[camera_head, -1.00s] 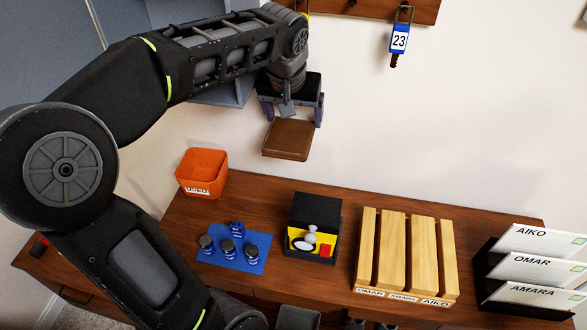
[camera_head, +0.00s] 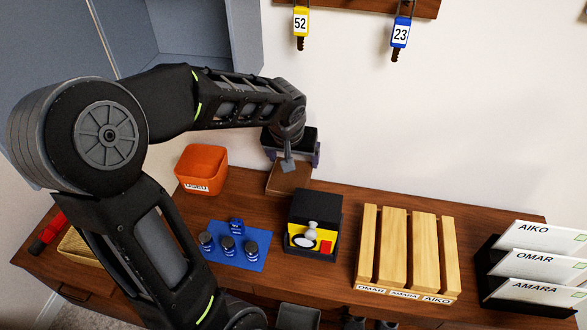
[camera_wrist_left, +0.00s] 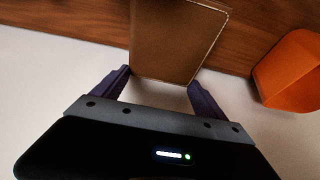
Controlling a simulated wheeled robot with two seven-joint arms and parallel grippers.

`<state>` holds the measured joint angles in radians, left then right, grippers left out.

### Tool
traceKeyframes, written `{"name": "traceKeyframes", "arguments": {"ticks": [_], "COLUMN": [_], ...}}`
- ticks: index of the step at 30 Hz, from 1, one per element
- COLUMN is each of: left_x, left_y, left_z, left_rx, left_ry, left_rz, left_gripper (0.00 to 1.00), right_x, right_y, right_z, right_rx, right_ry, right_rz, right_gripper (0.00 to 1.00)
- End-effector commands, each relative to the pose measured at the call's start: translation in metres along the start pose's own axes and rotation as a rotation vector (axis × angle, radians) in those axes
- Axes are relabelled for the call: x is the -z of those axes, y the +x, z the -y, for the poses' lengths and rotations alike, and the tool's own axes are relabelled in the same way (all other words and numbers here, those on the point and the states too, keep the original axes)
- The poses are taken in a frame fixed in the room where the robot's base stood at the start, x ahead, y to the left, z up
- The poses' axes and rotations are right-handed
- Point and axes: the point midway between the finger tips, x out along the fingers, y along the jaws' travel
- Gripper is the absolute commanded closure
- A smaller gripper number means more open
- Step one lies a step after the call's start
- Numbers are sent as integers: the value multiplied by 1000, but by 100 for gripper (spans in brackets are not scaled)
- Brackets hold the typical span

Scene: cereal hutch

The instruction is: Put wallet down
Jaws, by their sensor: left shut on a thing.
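The brown wallet (camera_head: 289,177) is at the back of the wooden desk, between the orange bin and the black and yellow box. My left gripper (camera_head: 290,158) is above it and shut on its upper edge. In the left wrist view the wallet (camera_wrist_left: 175,40) sits between the two purple fingers of my left gripper (camera_wrist_left: 160,85), with the desk surface behind it. I cannot tell if the wallet's lower edge touches the desk. My right gripper is not in view.
An orange bin (camera_head: 202,170) stands left of the wallet. A black and yellow box (camera_head: 313,222) stands in front and right. A blue mat (camera_head: 252,262) holds several small bottles. A slatted wooden rack (camera_head: 392,245) and a black name-card holder (camera_head: 490,272) are further right.

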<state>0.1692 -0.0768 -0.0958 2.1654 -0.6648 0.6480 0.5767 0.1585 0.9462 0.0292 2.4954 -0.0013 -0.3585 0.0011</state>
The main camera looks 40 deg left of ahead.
Motion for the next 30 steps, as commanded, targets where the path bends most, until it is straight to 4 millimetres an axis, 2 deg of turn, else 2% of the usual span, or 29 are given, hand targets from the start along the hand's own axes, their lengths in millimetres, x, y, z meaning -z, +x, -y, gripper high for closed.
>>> {"name": "traceKeyframes", "arguments": {"ticks": [9, 23, 24, 30], "left_x": [-17, -19, -18, -18], "left_y": [38, 44, 43, 42], "left_z": [0, 0, 0, 0], "left_rx": [1, -1, -1, 0], "left_ry": [0, 0, 0, 0], "left_rz": [4, 1, 1, 1], "left_gripper": [59, 59, 14, 0], "right_x": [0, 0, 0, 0], "right_y": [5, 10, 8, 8], "right_z": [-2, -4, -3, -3], "right_rx": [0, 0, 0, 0], "right_ry": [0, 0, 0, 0], "right_rz": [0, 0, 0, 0], "right_gripper": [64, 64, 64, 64]}}
